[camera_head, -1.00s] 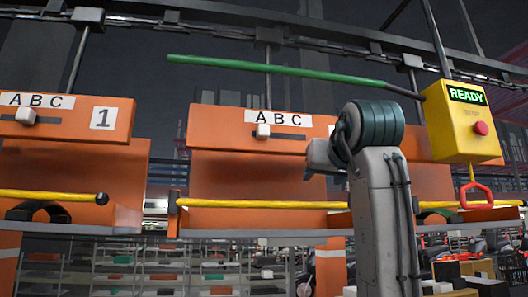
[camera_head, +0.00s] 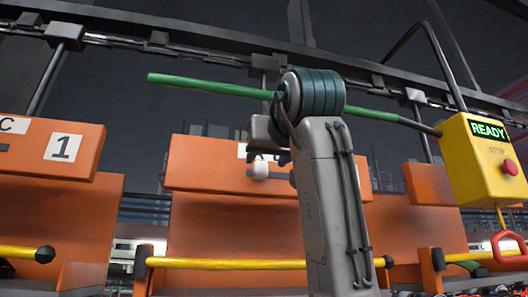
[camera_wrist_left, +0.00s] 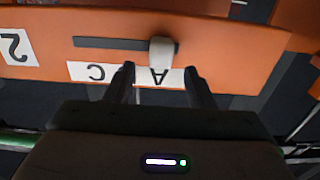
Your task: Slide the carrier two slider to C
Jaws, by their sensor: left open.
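The carrier two slider, a pale knob (camera_head: 260,170), sits at the A end of its dark slot (camera_wrist_left: 100,43) on the front of the orange carrier two (camera_head: 195,165). In the left wrist view, which is upside down, the knob (camera_wrist_left: 162,52) is above the A, and the labels C and 2 lie to the left. My left gripper (camera_wrist_left: 164,80) is open, its two dark fingers apart and pointing at the panel on either side of the knob's line. I cannot tell whether the knob is between the fingertips. In the head view my arm hides most of the label and slot.
Carrier one (camera_head: 90,140) hangs at the left. A yellow box (camera_head: 480,155) with a READY display and red button hangs at the right. A green rod (camera_head: 200,86) crosses behind my arm, and yellow bars (camera_head: 225,264) run across the carriers' lower fronts.

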